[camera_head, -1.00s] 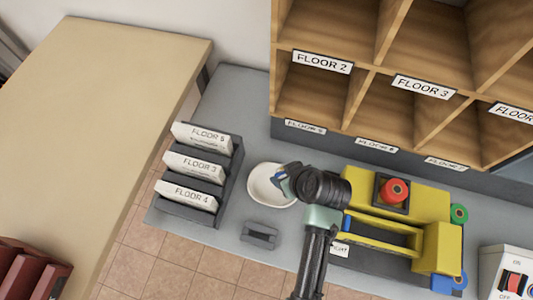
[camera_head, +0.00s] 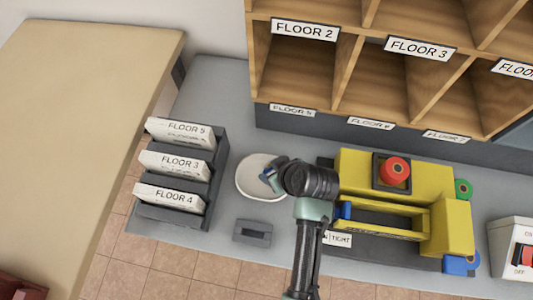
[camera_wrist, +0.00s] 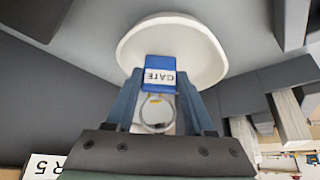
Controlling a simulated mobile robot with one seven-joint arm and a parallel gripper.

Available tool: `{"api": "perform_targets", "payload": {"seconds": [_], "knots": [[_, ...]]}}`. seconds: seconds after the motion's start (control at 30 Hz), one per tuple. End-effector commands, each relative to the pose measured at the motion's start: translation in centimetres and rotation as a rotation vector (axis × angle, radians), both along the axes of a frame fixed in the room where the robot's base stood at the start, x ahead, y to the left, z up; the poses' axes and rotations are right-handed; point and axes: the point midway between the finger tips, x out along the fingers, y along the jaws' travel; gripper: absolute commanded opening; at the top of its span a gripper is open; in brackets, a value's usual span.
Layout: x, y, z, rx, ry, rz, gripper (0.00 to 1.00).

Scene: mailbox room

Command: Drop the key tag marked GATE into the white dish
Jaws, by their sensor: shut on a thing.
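The blue key tag marked GATE (camera_wrist: 160,76) is held between the fingertips of my gripper (camera_wrist: 158,92) in the wrist view. Its white label reads upside down there, and a metal ring hangs at the tag's near end. The white dish (camera_wrist: 172,35) lies just beyond the tag. In the head view the white dish (camera_head: 252,178) sits on the grey counter, and my gripper (camera_head: 268,175) is over its right part. The tag is too small to make out clearly in the head view. I cannot tell the tag's exact height above the dish.
A dark rack (camera_head: 216,165) with several FLOOR cards stands left of the dish. A small grey block (camera_head: 252,232) lies in front of it. A yellow machine with a red knob (camera_head: 393,170) stands right of my arm. Wooden pigeonholes (camera_head: 300,70) rise behind. A beige table (camera_head: 80,110) is at left.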

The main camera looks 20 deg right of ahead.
Motion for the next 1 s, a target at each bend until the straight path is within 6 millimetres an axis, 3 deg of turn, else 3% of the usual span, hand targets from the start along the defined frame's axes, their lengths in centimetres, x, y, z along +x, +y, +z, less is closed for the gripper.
{"api": "perform_targets", "payload": {"seconds": [0.1,0.13,0.3,0.67,0.87,1.0], "knots": [[0.0,0.0,0.1,0.0,0.0,0.0,0.01],[0.0,0.0,0.1,0.0,0.0,0.0,0.57],[0.0,0.0,0.1,0.0,0.0,0.0,0.88],[-0.1,0.0,0.4,0.0,0.0,0.0,0.89],[-1.4,-0.3,2.7,0.0,-0.002,-0.001,0.89],[-2.9,-0.6,5.4,-0.002,-0.002,-0.001,0.89]]}}
